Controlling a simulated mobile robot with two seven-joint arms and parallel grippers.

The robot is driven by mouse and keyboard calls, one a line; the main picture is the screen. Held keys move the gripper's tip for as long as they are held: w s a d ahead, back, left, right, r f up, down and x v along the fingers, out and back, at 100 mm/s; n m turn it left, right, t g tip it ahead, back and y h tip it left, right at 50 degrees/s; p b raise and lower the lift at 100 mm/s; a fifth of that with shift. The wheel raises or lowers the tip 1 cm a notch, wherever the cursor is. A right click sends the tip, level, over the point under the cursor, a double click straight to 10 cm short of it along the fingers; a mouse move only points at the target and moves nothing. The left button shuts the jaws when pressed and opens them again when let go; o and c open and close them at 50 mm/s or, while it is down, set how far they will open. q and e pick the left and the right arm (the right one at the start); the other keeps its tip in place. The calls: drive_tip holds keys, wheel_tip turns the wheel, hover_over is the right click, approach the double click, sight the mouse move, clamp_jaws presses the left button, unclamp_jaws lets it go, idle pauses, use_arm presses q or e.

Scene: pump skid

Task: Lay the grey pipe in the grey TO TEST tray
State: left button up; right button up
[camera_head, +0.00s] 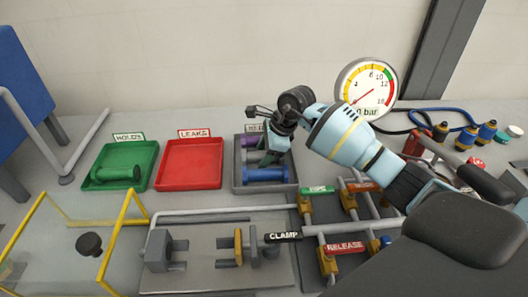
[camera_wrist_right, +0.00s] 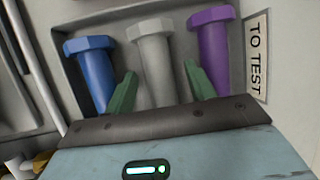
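The grey TO TEST tray (camera_head: 236,180) stands in the middle of the bench; its label (camera_wrist_right: 257,56) shows in the right wrist view. The grey pipe (camera_wrist_right: 155,60) lies in this tray between the blue pipe (camera_wrist_right: 92,75) and the purple pipe (camera_wrist_right: 215,50). My right gripper (camera_wrist_right: 160,88) is over the tray, its green fingers apart, one on each side of the grey pipe, with small gaps visible. In the head view my right gripper (camera_head: 271,157) mostly hides the grey pipe. My left gripper is not in view.
The green tray (camera_head: 104,186) left holds a green pipe (camera_head: 115,174). The red LEAKS tray (camera_head: 189,164) is empty. In front are a clamp fixture (camera_head: 160,250), valves with a RELEASE handle (camera_head: 345,247), and a yellow frame (camera_head: 125,235). A gauge (camera_head: 367,87) stands behind.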

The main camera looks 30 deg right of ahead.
drive_tip(key=shift+f, duration=0.1)
drive_tip(key=p+v, duration=0.3)
drive_tip(key=v, duration=0.4)
drive_tip(key=shift+w, duration=0.15)
drive_tip(key=shift+s+d+r+p, duration=0.15)
drive_tip(key=shift+s+r+p, duration=0.15)
drive_tip(key=shift+r, duration=0.2)
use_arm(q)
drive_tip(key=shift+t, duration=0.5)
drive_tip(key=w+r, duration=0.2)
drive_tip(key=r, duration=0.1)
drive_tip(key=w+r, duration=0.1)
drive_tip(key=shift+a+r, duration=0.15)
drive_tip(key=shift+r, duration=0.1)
use_arm(e)
drive_tip(key=shift+f, duration=0.1)
